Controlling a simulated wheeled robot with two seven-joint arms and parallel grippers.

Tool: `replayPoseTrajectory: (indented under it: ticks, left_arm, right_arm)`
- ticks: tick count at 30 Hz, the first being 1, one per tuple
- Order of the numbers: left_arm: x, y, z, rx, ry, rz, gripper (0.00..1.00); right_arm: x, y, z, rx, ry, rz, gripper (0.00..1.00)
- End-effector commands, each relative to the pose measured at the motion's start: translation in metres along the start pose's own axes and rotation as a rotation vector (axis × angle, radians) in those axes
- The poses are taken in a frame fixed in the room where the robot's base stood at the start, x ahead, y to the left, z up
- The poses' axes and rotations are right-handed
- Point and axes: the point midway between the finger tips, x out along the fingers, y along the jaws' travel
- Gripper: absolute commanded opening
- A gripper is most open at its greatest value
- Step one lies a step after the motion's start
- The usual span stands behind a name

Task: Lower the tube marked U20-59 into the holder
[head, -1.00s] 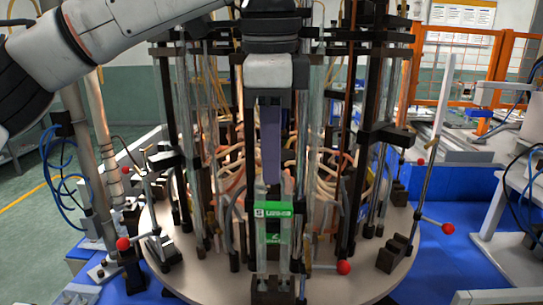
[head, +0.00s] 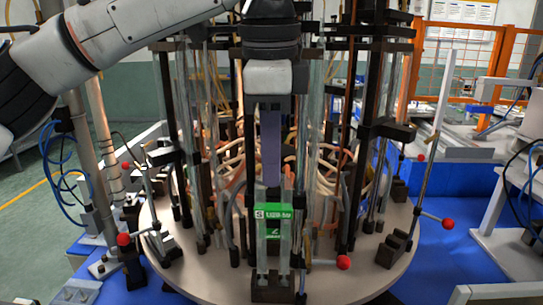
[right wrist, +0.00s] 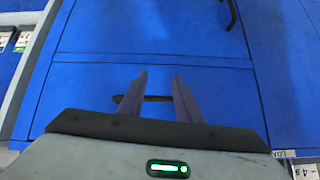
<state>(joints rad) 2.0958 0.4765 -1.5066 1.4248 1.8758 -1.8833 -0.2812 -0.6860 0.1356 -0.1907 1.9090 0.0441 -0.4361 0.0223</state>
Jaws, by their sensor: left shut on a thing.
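The clear tube with a green label (head: 273,212) hangs upright below my left gripper (head: 271,180) in the head view. The label's print is small and blurred. My left gripper is shut on the tube from above, its purple-grey fingers pointing down. The black holder (head: 272,291) stands at the front edge of the round beige plate, directly below the tube in the picture. Clear upright walls overlap the tube's lower part, so I cannot tell where its end sits. My right gripper (right wrist: 159,76) is open and empty in the right wrist view, over blue flooring.
Glass tubes and black posts ring the round beige plate (head: 205,275). Red ball knobs stick out near the holder, one to its right (head: 344,263) and one at far left (head: 124,239). A dark bar (right wrist: 157,98) lies behind the right fingers.

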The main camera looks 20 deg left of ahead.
Motion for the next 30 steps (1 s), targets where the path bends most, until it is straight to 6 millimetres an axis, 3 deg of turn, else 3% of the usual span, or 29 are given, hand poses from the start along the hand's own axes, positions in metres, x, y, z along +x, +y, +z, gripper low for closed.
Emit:
replayPoseTrajectory:
  ticks: [30]
  left_arm:
    - [0.012, 0.001, 0.0, 0.0, 0.0, -0.001, 0.0]
  right_arm:
    - [0.002, 0.0, 0.002, 0.0, 0.001, 0.0, 0.31]
